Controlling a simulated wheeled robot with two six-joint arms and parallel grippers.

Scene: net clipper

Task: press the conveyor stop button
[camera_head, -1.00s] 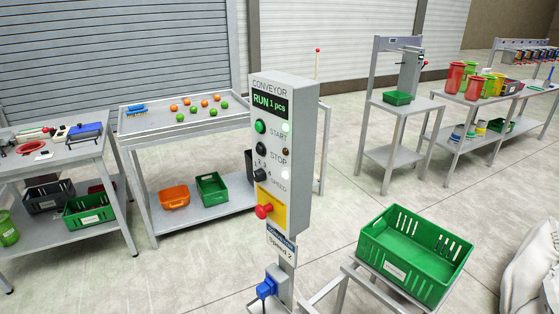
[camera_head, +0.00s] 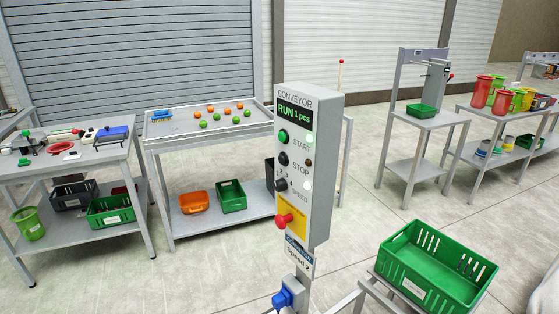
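The conveyor control box (camera_head: 318,170) stands upright on a post right of the middle. Its display (camera_head: 294,113) reads "RUN 1 pcs". The dark stop button (camera_head: 283,159) sits below the green start button (camera_head: 283,137), beside the label STOP. A dark speed knob (camera_head: 281,185) is below it. A red mushroom button (camera_head: 284,220) sticks out from a yellow plate (camera_head: 293,214) lower down. A label under the box reads "Speed 2". Neither of my grippers is in view.
A green crate (camera_head: 436,268) sits on a stand at the lower right. A tray table (camera_head: 160,129) with orange and green balls stands behind the box. A workbench (camera_head: 140,205) is at the left. Open floor (camera_head: 200,275) lies left of the post.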

